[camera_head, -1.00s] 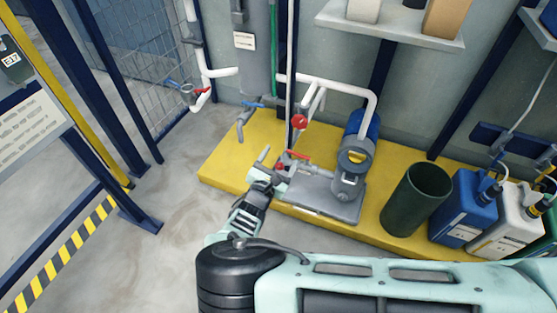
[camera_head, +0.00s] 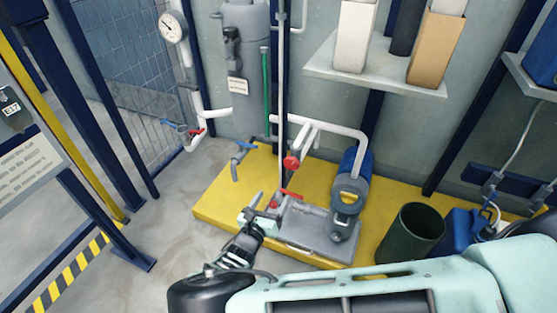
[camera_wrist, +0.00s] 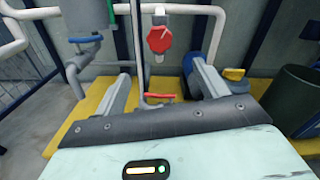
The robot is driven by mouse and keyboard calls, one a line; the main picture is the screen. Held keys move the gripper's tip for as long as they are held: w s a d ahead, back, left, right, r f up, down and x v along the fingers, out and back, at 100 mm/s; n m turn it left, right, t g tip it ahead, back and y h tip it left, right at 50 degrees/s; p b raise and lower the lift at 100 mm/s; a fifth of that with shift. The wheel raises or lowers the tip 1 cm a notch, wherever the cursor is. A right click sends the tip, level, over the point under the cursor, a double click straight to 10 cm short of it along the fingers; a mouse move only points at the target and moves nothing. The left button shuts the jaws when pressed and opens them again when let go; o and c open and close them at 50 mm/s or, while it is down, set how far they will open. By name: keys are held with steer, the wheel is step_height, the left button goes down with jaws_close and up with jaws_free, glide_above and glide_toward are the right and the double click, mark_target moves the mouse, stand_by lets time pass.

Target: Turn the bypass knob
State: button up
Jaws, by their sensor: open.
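A round red knob (camera_head: 291,161) sits on the white pipework above the yellow platform, left of the blue pump. In the wrist view the red knob (camera_wrist: 160,39) faces me, with a pale line on its face. I take it for the bypass knob; no label on it is readable. My gripper (camera_head: 262,201) is low over the platform's front, below and left of the knob, and apart from it. In the wrist view my gripper (camera_wrist: 163,86) has its two grey fingers spread wide and empty. The knob appears between and beyond the fingertips.
A red lever handle (camera_wrist: 159,97) shows low between the fingers. A thin upright pipe (camera_head: 284,100) passes close by the knob. A dark green bin (camera_head: 410,232) and blue-handled pipe (camera_head: 238,157) flank the area.

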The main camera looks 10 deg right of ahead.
mark_target(291, 165)
steer(key=b+x, duration=0.2)
steer(key=x, duration=1.5)
steer(key=c, duration=1)
